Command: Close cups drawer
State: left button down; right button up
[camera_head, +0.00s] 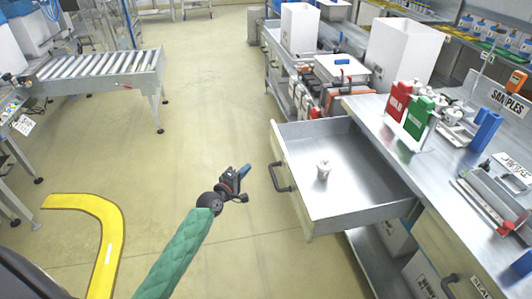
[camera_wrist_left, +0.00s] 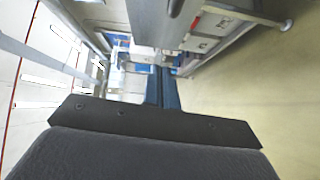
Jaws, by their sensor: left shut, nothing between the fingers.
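The cups drawer (camera_head: 352,196) is pulled out from the workbench on the right in the head view. A small white cup (camera_head: 323,170) stands inside it. A dark bar handle (camera_head: 279,177) is on its pale front panel. My left gripper (camera_head: 243,171) is shut and empty, a short way left of the handle and apart from it. In the left wrist view, its blue fingers (camera_wrist_left: 162,88) lie together. My right gripper is in neither view.
The workbench top (camera_head: 376,122) holds red and green boxes (camera_head: 410,108) and tools. A second drawer handle (camera_head: 450,286) is at the lower right. A roller conveyor (camera_head: 100,68) stands at the far left.

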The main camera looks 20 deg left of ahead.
pick_arm(q)
jog(key=n, duration=0.1)
jog(key=p, duration=0.2)
send_near(276, 148)
jog(key=w+a, duration=0.3)
jog(key=w, duration=0.1)
jog(key=d, duration=0.1)
jog(key=w+d+p, duration=0.1)
jog(key=d, duration=0.1)
jog(key=shift+w+d+f+p, duration=0.1)
jog(key=shift+w+f+p, duration=0.05)
jog(key=shift+w+p, duration=0.25)
jog(key=shift+w+d, duration=0.2)
jog(key=shift+d, duration=0.1)
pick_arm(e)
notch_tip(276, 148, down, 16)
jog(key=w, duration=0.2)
pick_arm(q)
jog(key=shift+f, duration=0.1)
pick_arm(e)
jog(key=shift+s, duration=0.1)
